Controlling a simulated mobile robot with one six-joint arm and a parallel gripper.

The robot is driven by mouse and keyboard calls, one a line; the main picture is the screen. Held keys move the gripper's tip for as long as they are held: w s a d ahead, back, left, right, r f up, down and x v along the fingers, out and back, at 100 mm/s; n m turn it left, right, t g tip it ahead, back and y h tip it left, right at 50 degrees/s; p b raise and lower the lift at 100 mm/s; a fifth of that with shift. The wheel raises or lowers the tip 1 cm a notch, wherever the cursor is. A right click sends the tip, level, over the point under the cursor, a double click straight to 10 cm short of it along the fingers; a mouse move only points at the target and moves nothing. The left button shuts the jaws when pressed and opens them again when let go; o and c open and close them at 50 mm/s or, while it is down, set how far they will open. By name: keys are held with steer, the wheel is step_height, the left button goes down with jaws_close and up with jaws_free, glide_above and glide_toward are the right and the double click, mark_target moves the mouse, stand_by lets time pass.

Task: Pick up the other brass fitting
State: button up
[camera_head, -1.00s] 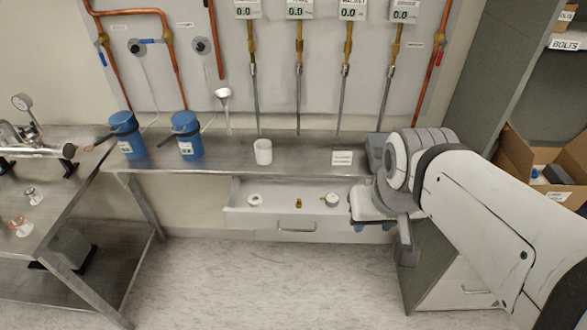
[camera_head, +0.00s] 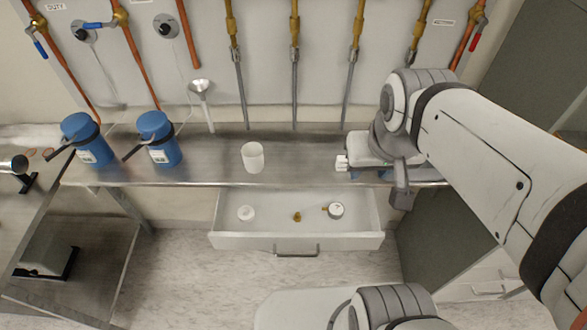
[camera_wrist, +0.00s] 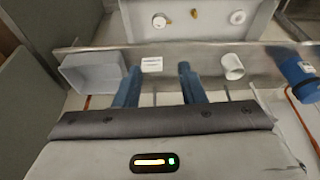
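A small brass fitting (camera_head: 297,217) lies in the open drawer (camera_head: 265,242) below the counter. In the wrist view the brass fitting (camera_wrist: 194,13) is near the top edge, inside the drawer (camera_wrist: 145,33). A white gauge with a brass stem (camera_head: 335,210) lies to its right, and a white round piece (camera_head: 246,212) to its left. My gripper (camera_head: 368,176) is over the counter, right of and apart from the fitting. In the wrist view its two blue fingers (camera_wrist: 160,80) are spread with nothing held between them.
A white cup (camera_head: 253,158) stands on the counter (camera_head: 215,170) behind the drawer. Two blue canisters (camera_head: 160,145) (camera_head: 88,140) stand further left. A grey bin (camera_wrist: 92,73) and a small label card (camera_wrist: 152,64) show in the wrist view. Pipes line the wall.

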steer(key=shift+o, duration=0.2)
steer(key=shift+o, duration=0.8)
steer(key=shift+f, duration=0.2)
steer(key=shift+o, duration=0.4)
steer(key=w+a+f+n+g+b, duration=0.1)
steer(key=w+a+f+b, duration=0.1)
steer(key=w+f+b, duration=0.2)
steer(key=w+a+f+b, duration=0.3)
steer(key=f+b, duration=0.3)
steer(key=f, duration=0.5)
steer(key=shift+w+n+g+b, duration=0.4)
steer(key=shift+w, duration=0.15)
steer(key=n+g+b, duration=0.1)
steer(key=g+b, duration=0.1)
steer(key=b, duration=0.5)
glide_above(298, 214)
step_height(298, 214, down, 14)
steer(key=shift+a+f, duration=0.1)
steer(key=shift+f, duration=0.15)
steer(key=shift+n, duration=0.3)
step_height(298, 214, down, 8)
steer(key=shift+w+f, duration=0.1)
steer(key=shift+c, duration=0.4)
jaws_close()
